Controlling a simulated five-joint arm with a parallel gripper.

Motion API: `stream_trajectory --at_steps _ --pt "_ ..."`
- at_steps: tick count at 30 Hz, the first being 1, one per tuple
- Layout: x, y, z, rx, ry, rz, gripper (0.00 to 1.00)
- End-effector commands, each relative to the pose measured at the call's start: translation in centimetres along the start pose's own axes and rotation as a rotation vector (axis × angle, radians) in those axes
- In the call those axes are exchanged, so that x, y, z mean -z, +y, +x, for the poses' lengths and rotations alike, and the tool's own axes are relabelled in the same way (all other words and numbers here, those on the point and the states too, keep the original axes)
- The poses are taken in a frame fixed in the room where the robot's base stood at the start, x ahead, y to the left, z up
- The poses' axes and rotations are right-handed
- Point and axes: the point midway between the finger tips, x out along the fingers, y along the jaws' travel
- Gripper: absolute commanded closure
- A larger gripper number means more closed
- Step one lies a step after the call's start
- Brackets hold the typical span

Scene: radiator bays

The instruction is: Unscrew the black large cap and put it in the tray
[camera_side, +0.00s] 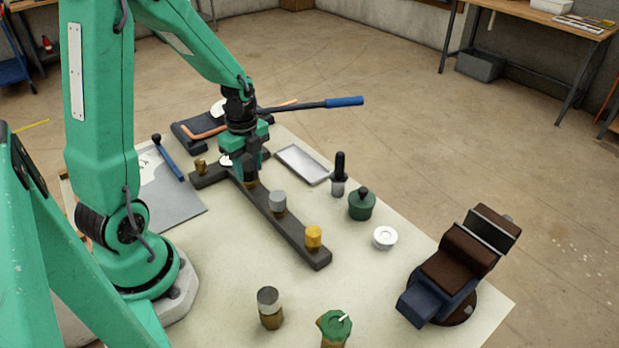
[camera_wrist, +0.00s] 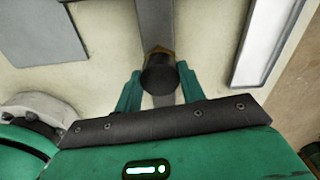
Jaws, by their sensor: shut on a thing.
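The black large cap (camera_side: 250,174) sits over the dark bar (camera_side: 295,236), in line with the grey and yellow caps. In the wrist view the black cap (camera_wrist: 158,76) lies between my two green fingers, with a brass rim showing just behind it. My gripper (camera_side: 247,172) points down and is shut on the black cap. I cannot tell whether its thread is still engaged. The tray (camera_side: 302,164) is a shallow, empty, silver rectangle right of my gripper; it also shows at the upper right in the wrist view (camera_wrist: 265,42).
A grey cap (camera_side: 278,201) and a yellow cap (camera_side: 313,236) stand along the bar. A brass fitting (camera_side: 200,165) is at left. A black-topped bottle (camera_side: 339,176) and green pot (camera_side: 361,204) stand near the tray. A blue-handled tool (camera_side: 320,104) extends behind. A vise (camera_side: 455,268) stands at right.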

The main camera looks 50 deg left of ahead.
Motion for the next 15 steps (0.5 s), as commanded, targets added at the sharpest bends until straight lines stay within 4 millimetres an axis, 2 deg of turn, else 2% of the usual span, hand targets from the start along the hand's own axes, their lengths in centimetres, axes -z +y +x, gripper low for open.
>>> stream_trajectory --at_steps 15 --pt "-0.01 0.0 -0.04 0.0 0.0 -0.395 0.9"
